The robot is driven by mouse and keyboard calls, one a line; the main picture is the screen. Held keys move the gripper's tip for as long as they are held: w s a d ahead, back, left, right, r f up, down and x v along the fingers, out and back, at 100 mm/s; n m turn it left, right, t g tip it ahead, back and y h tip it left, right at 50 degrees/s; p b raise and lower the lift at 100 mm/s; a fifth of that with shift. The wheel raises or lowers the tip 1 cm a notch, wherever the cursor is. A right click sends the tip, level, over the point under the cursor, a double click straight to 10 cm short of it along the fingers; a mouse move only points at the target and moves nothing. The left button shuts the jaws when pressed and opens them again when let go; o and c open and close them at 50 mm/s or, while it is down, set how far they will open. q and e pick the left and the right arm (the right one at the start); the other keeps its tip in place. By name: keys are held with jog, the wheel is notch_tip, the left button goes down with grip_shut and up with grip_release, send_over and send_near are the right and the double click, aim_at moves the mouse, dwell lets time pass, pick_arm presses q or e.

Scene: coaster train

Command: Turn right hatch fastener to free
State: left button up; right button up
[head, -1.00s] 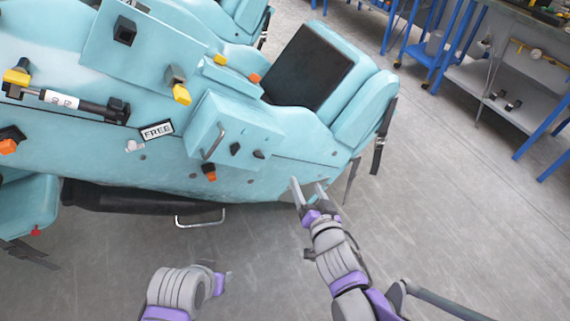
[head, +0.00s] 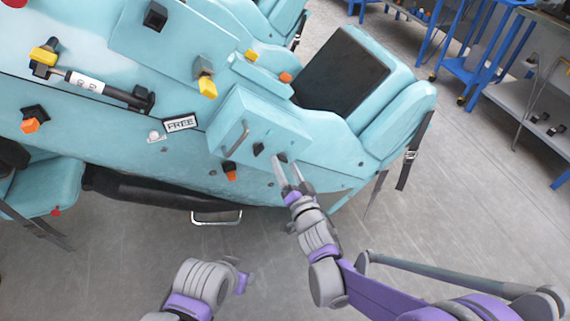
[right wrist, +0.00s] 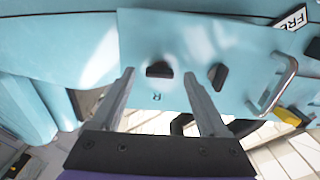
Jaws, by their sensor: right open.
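The hatch (head: 225,115) is a light-blue box panel with a metal handle and two dark fasteners on the coaster car's side. The right hatch fastener (head: 282,157) is a small black knob; in the right wrist view it (right wrist: 159,69) sits by a letter R. My right gripper (head: 287,163) is open. In the right wrist view its fingertips (right wrist: 160,76) lie on either side of the right fastener in the picture; contact cannot be told. The left fastener (head: 258,148) is beside it, outside the fingers. My left gripper (head: 243,281) is low in the head view, its fingers unclear.
A metal handle (head: 235,138) sticks out left of the fasteners. A FREE label (head: 180,123) is on the car side. An orange-tipped part (head: 231,171) sits below the hatch. A dark seat (head: 338,70) is at upper right. Grey floor (head: 440,200) is open at right.

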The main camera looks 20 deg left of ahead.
jog(key=shift+w+a, duration=0.25)
jog(key=shift+w, duration=0.15)
grip_shut()
